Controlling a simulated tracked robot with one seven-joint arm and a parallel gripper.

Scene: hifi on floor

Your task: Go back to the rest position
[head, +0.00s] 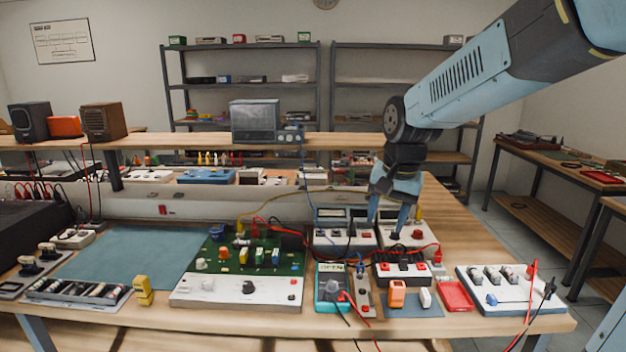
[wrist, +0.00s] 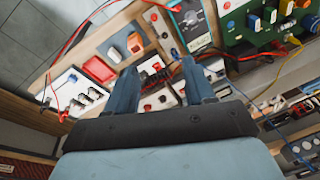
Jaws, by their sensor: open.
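My gripper (head: 385,222) hangs from my blue arm over the right part of the workbench (head: 500,330), fingers pointing down. In the wrist view the two blue fingers of my gripper (wrist: 158,85) stand apart with nothing held between them. Below the fingers are a black-topped module with red buttons (head: 401,274) and white instrument boxes (head: 345,240). I cannot tell how far the fingertips are above them.
A green circuit board (head: 230,270), a teal multimeter (head: 331,290) and a white panel with a red probe (head: 510,288) crowd the bench, with loose wires among them. A raised shelf (head: 200,143) runs behind. A blue mat (head: 130,255) at left is clear.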

